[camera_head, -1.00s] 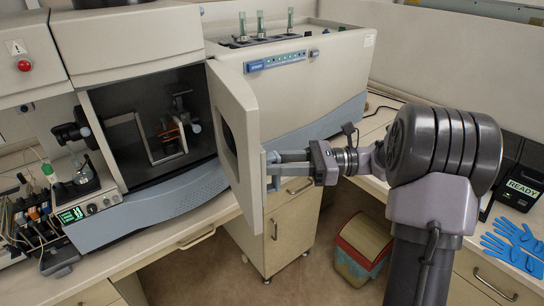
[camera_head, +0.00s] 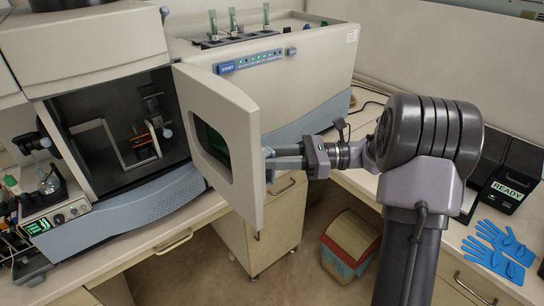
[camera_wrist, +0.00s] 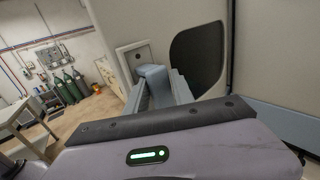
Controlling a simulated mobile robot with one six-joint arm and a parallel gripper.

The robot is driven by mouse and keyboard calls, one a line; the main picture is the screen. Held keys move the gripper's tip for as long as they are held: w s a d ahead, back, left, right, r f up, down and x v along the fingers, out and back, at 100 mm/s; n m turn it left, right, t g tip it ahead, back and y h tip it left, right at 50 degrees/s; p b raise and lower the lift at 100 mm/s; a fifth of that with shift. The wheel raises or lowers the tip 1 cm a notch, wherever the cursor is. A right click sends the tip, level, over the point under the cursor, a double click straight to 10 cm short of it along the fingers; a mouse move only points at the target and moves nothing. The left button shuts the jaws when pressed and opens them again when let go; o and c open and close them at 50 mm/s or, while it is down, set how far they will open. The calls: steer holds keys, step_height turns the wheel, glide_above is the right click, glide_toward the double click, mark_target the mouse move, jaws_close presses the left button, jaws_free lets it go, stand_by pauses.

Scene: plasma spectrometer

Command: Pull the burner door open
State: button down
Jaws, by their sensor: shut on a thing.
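The burner door (camera_head: 247,140) is a beige panel with a dark window, hinged on the spectrometer (camera_head: 110,60). It stands swung out from the dark burner chamber (camera_head: 115,130), which is open to view. My gripper (camera_head: 272,163) is at the door's free edge, shut on the door handle. In the wrist view, my gripper's blue-grey fingers (camera_wrist: 160,88) reach to a pale plate on the door (camera_wrist: 215,20), beside the dark window. The handle itself is mostly hidden by the fingers.
A drawer unit (camera_head: 275,215) and a bin (camera_head: 350,245) stand below the door. Blue gloves (camera_head: 495,245) and a device marked READY (camera_head: 507,188) lie on the right bench. A flask (camera_head: 48,180) stands on a small unit left of the chamber.

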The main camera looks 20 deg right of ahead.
steer(key=c, duration=1.1)
jaws_free()
steer(key=shift+w+a, duration=0.1)
steer(key=shift+a, duration=0.05)
steer(key=p+v, duration=0.3)
steer(key=v, duration=1.4)
steer(key=shift+d, duration=0.25)
